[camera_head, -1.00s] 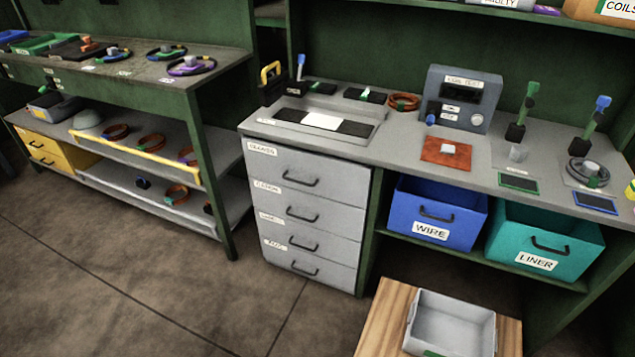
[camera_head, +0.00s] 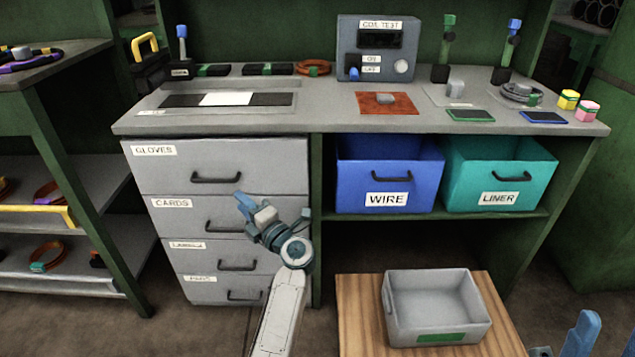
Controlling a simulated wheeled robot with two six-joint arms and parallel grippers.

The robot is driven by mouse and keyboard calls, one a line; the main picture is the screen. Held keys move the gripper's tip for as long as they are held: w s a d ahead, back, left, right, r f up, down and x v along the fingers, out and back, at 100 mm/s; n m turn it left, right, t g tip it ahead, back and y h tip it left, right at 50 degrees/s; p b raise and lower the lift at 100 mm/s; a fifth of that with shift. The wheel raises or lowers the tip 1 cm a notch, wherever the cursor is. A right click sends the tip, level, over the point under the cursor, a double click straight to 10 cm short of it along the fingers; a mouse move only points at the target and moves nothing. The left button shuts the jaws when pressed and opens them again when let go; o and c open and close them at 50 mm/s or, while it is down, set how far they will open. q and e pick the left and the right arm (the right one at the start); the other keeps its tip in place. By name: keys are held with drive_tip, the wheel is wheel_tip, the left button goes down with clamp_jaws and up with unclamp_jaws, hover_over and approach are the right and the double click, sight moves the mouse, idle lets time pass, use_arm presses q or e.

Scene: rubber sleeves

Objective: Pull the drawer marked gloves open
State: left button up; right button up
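The drawer marked GLOVES (camera_head: 216,165) is the top one of a grey drawer stack under the left of the worktop. It looks shut, its front flush with the others, and has a dark bar handle (camera_head: 216,179). My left gripper (camera_head: 246,205) has blue fingertips and is below and right of that handle, in front of the CARDS drawer (camera_head: 170,214). It partly hides the CARDS handle, and its finger gap is not clear. My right gripper (camera_head: 563,343) is at the bottom right edge, partly cut off, its blue fingers apart, far from the drawers.
Right of the stack are a blue WIRE bin (camera_head: 388,180) and a teal LINER bin (camera_head: 499,175). A grey tray (camera_head: 436,308) sits on a wooden stand (camera_head: 362,320) in front. A green shelf post (camera_head: 85,210) stands to the left. The worktop (camera_head: 330,119) overhangs the top drawer.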

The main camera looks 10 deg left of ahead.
sight(221, 181)
use_arm(q)
drive_tip(key=b+x, duration=0.1)
drive_tip(key=x, duration=0.9)
drive_tip(key=shift+w+a+r, duration=0.1)
drive_tip(key=shift+w+a, duration=0.1)
drive_tip(key=shift+a, duration=0.05)
clamp_jaws()
